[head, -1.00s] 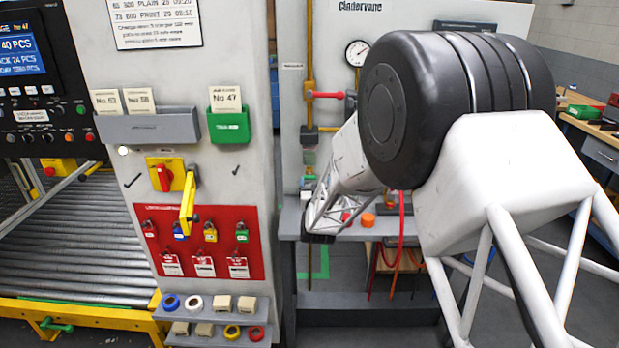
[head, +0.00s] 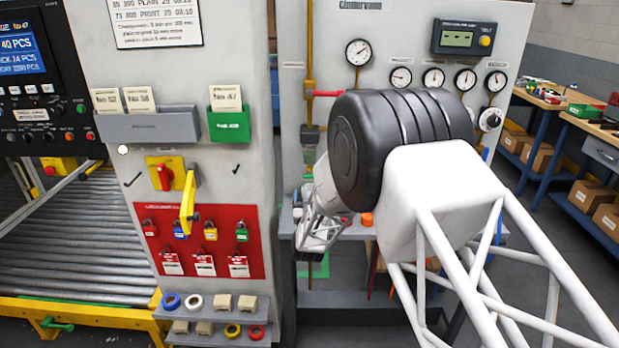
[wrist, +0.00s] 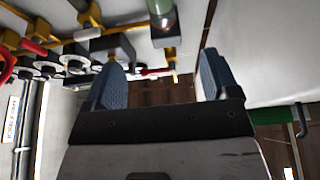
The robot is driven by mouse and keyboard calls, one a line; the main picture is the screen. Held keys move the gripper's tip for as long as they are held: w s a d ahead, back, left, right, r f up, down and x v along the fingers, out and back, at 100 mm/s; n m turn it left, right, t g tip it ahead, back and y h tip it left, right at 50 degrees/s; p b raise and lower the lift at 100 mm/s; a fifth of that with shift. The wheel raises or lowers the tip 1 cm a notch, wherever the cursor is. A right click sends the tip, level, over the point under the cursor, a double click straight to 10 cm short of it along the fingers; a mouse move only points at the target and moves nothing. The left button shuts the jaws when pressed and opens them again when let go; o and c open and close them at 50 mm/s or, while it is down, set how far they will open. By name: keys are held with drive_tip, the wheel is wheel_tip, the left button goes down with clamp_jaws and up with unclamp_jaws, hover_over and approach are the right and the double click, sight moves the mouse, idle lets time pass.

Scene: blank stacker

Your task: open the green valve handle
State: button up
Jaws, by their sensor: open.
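My gripper (wrist: 160,62) is open in the wrist view, with two blue-grey fingers apart and nothing between them. In the head view my gripper (head: 318,232) is small, partly hidden by my arm, and low before the grey panel. A green bar with a hooked end (wrist: 280,114) shows at the right edge of the wrist view, to the right of the fingers. I cannot tell whether it is the green valve handle. No green valve handle is clear on the panel in the head view, where my arm covers part of the piping.
A red handle (head: 325,94) sits on the yellow pipe, beside gauges (head: 358,52). A greenish clear bowl (wrist: 163,20) hangs just beyond the fingers in the wrist view. A grey post with a red lock board (head: 208,215) stands left of my arm. A shelf (head: 345,233) runs below the panel.

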sight(309, 178)
drive_tip(key=w, duration=1.1)
drive_tip(key=shift+x, duration=0.85)
drive_tip(key=shift+f, duration=0.1)
drive_tip(key=c, duration=0.9)
